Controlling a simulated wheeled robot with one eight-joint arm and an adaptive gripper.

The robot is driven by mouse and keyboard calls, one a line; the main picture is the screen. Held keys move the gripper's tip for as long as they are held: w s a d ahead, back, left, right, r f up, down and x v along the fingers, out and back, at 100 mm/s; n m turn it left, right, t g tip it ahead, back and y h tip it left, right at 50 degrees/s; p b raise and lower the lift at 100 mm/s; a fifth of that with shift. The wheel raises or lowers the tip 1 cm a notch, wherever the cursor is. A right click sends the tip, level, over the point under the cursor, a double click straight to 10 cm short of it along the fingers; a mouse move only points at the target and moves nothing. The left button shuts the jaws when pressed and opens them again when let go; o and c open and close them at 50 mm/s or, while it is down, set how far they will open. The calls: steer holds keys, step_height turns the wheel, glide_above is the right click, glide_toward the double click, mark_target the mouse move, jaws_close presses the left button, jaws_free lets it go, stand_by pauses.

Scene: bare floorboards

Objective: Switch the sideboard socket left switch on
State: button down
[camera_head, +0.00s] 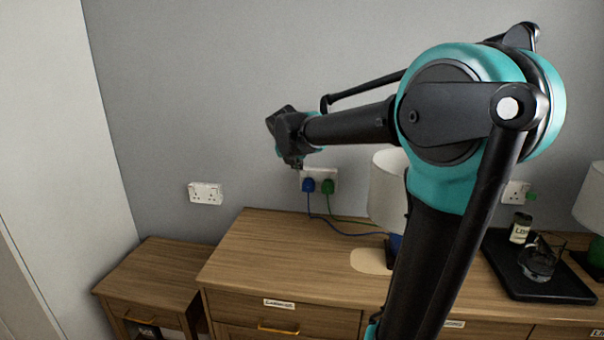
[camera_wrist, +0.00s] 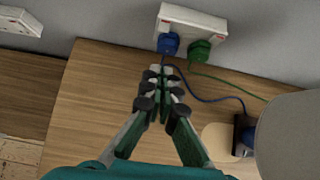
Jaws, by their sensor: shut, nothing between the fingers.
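The sideboard socket (camera_head: 319,179) is a white double socket on the grey wall just above the sideboard top (camera_head: 270,255). A blue plug sits in its left side and a green plug in its right. In the wrist view the socket (camera_wrist: 193,24) is at the top, with the blue plug (camera_wrist: 168,43) and green plug (camera_wrist: 199,50) below its upper edge. Small red marks show near its top; the switch positions are too small to tell. My gripper (camera_wrist: 161,72) is shut and empty, its tips appearing just below the blue plug. In the head view its fingers are largely hidden.
Another double socket (camera_head: 206,193) is on the wall to the left, above a low bedside cabinet (camera_head: 160,270). A lamp (camera_head: 388,190) stands right of the sideboard socket. Blue and green cords trail across the top. A black tray (camera_head: 520,275) holds a jar and a glass.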

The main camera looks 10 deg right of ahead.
mark_target(304, 172)
steer(key=x, duration=0.4)
steer(key=w+r+x, duration=0.1)
steer(key=x, duration=0.7)
steer(key=shift+w+d+r, duration=0.1)
steer(key=shift+w+d, duration=0.15)
steer(key=shift+w, duration=0.05)
steer(key=shift+w+d, duration=0.15)
steer(key=shift+w, duration=0.25)
steer(key=shift+w+d+f+t, duration=0.1)
steer(key=shift+w+f+t, duration=0.2)
steer(key=shift+t, duration=0.3)
steer(key=shift+r, duration=0.1)
steer(key=shift+w+r, duration=0.1)
steer(key=shift+r, duration=0.65)
